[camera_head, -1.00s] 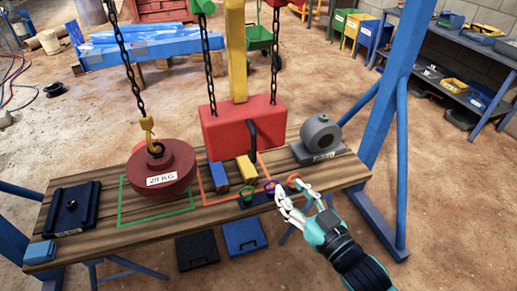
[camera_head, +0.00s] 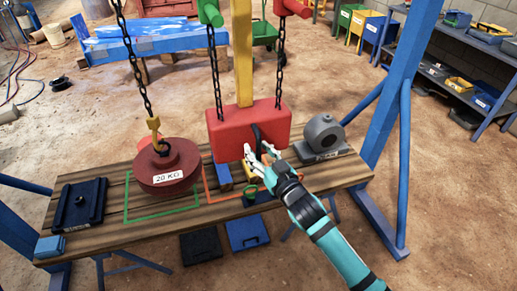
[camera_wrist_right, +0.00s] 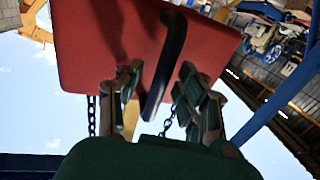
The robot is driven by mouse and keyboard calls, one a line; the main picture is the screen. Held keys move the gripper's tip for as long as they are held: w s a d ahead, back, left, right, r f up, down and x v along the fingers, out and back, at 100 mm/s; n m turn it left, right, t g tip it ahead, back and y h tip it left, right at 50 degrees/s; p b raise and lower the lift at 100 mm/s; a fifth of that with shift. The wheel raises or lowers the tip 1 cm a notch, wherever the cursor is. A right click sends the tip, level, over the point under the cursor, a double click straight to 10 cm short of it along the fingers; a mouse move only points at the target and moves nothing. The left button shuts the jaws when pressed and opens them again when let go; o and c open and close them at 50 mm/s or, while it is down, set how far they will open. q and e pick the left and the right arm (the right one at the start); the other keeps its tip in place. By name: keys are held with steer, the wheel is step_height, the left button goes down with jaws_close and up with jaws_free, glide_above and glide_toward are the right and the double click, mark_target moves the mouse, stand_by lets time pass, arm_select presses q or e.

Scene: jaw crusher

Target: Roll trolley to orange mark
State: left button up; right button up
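A red block (camera_head: 230,128) with a black handle hangs on a yellow bar (camera_head: 242,50) near chains; I take it for the trolley. It is above the orange outline (camera_head: 226,196) on the wooden bench, partly hidden by the block and my arm. The right gripper (camera_head: 260,152) is at the block's front, by the handle. In the right wrist view its fingers (camera_wrist_right: 158,98) are apart, one on each side of the black handle (camera_wrist_right: 168,62), with visible gaps. My left gripper is not in view.
A dark red 20 KG weight (camera_head: 165,170) hangs on a hook and chain over a green outline (camera_head: 130,221). A blue post (camera_head: 395,100) rises at the right.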

steer(key=shift+w, duration=0.1)
steer(key=shift+c, duration=0.5)
jaws_close()
steer(key=shift+w+a+f, duration=0.1)
steer(key=shift+f, duration=0.05)
